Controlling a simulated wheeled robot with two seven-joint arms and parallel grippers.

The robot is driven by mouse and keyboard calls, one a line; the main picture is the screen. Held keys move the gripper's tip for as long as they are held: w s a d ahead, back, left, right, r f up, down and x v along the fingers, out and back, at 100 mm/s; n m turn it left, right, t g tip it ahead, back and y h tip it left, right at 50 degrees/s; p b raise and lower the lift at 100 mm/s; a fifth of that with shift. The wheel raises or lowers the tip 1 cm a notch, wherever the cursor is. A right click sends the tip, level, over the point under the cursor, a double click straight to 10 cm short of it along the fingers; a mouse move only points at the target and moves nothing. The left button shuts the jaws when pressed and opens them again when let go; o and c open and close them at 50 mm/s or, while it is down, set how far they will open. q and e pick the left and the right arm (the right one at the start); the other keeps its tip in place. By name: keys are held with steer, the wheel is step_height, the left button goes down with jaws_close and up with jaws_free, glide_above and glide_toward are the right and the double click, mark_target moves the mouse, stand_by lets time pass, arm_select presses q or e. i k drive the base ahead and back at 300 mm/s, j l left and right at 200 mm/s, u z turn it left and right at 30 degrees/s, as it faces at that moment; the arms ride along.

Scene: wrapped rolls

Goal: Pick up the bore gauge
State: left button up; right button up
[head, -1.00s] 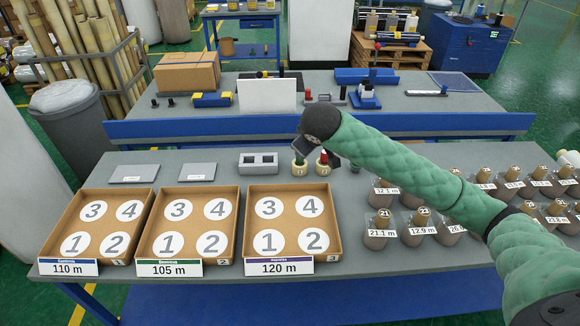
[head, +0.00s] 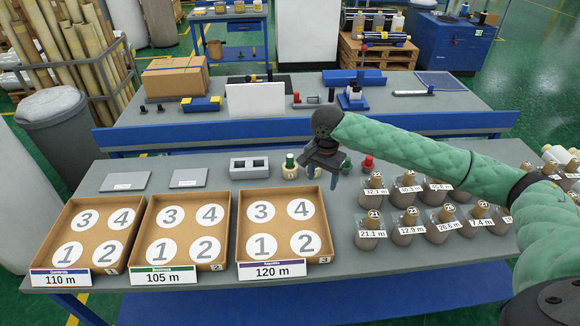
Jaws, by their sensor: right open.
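My right gripper (head: 322,171) hangs open and empty over the back part of the near table, its arm coming in from the right. Just left of it stands a small cream-based piece with a green top (head: 290,161). A second cream piece (head: 313,172) is partly hidden behind the gripper fingers. Just right of the gripper are a green-topped piece (head: 346,166) and a red-topped piece (head: 367,162), partly hidden. I cannot tell for sure which of these small pieces is the bore gauge. My left gripper is not in view.
Numbered trays (head: 238,250) fill the front left. Several labelled wrapped rolls (head: 371,226) stand on the right. A blue ledge (head: 220,133) edges the bench behind.

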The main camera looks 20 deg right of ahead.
mark_target(289, 158)
steer(key=i, duration=1)
